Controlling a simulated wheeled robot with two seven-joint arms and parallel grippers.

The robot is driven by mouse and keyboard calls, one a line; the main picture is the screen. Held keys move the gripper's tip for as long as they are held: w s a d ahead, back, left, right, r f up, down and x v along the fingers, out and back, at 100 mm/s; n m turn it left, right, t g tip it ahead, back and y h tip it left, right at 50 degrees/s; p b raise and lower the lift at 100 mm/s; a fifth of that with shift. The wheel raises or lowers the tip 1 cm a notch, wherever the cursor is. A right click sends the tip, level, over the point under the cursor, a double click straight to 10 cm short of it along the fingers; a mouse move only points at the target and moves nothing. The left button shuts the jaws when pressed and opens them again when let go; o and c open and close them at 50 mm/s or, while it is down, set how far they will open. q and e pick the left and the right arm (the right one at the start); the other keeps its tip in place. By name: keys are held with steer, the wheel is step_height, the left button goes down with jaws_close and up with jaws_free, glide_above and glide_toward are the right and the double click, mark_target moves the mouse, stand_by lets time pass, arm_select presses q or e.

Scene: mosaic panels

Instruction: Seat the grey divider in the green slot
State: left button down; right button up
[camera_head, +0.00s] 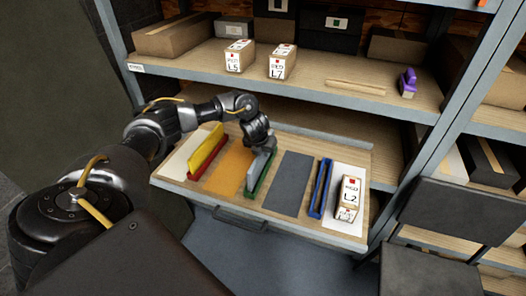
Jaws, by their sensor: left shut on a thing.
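The grey divider (261,166) stands roughly upright, lined up lengthwise with the green slot (252,194) on the pull-out shelf. Its lower edge is at the slot; I cannot tell whether it sits fully down in it. My left gripper (265,147) is over the divider's far upper part and is shut on it. The gripper and wrist hide that end of the divider and the far end of the slot. My right gripper is not in view.
A yellow divider (207,151) stands in a red slot (203,177) on the left. An empty blue slot (320,188) and a box marked L2 (347,199) are on the right. A dark grey panel (288,183) lies between the green and blue slots. Boxes stand on the shelf above.

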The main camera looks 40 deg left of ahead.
arm_select(q)
steer(key=shift+f+b, duration=0.85)
steer(key=shift+f, duration=0.35)
steer(key=c, duration=1.3)
jaws_free()
steer(key=p+v, duration=0.1)
steer(key=v, duration=0.9)
steer(key=shift+w, duration=0.1)
steer(key=shift+s+r, duration=0.25)
steer(key=shift+r, duration=0.2)
steer(key=shift+f, duration=0.1)
